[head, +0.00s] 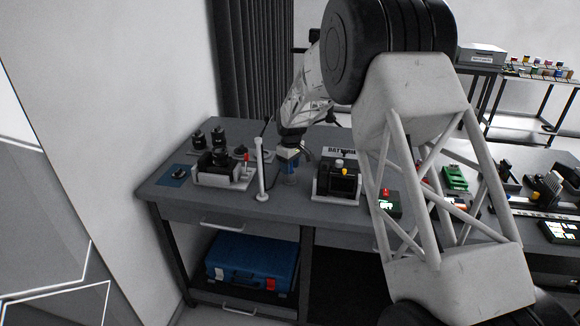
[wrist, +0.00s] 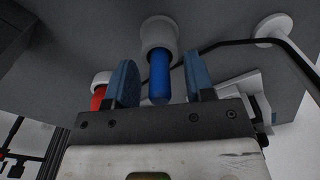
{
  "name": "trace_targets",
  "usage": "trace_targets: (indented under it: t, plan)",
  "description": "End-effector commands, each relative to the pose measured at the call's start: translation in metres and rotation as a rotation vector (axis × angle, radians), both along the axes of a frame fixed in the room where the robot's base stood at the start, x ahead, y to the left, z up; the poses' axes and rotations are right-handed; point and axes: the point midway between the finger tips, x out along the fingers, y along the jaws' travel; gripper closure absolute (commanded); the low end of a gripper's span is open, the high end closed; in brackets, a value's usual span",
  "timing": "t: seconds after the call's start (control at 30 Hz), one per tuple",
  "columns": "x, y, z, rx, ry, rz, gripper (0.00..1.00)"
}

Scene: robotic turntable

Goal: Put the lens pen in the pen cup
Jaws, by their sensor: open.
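In the wrist view a blue rod with a rounded tip (wrist: 159,78), which looks like the lens pen, stands in or joins a pale grey round piece (wrist: 158,34). I cannot tell whether that piece is a holder, a cup or part of the pen. My gripper (wrist: 160,84) is open, with one blue finger on each side of the rod. Gaps show on both sides, so neither finger appears to touch it. In the head view my gripper (head: 289,158) points down over the bench, right of a white post. I cannot identify the pen cup for sure.
The white post (head: 261,170) stands close left of my gripper. A black device with a yellow knob (head: 339,183) is close on the right. A grey tray of dark parts (head: 222,171) lies at left. A red piece (wrist: 98,97) and a dark cable (wrist: 225,43) show near my fingers.

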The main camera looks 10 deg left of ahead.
Motion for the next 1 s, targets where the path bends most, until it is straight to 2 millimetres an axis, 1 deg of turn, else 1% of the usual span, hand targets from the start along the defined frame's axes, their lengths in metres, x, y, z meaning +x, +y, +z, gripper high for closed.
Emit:
trace_targets:
  t: [0.17, 0.27, 0.5, 0.7, 0.83, 1.0]
  plan:
    - [0.000, 0.000, 0.010, 0.000, -0.001, 0.000, 0.51]
    - [0.000, 0.000, 0.020, 0.000, -0.001, 0.000, 0.51]
    - [-0.001, -0.001, 0.051, 0.000, -0.001, 0.000, 0.51]
    - [-0.001, -0.001, 0.070, 0.000, 0.000, 0.000, 0.51]
    - [-0.001, -0.002, 0.076, 0.000, 0.000, 0.000, 0.51]
    - [-0.001, -0.002, 0.077, 0.000, 0.000, 0.000, 0.51]
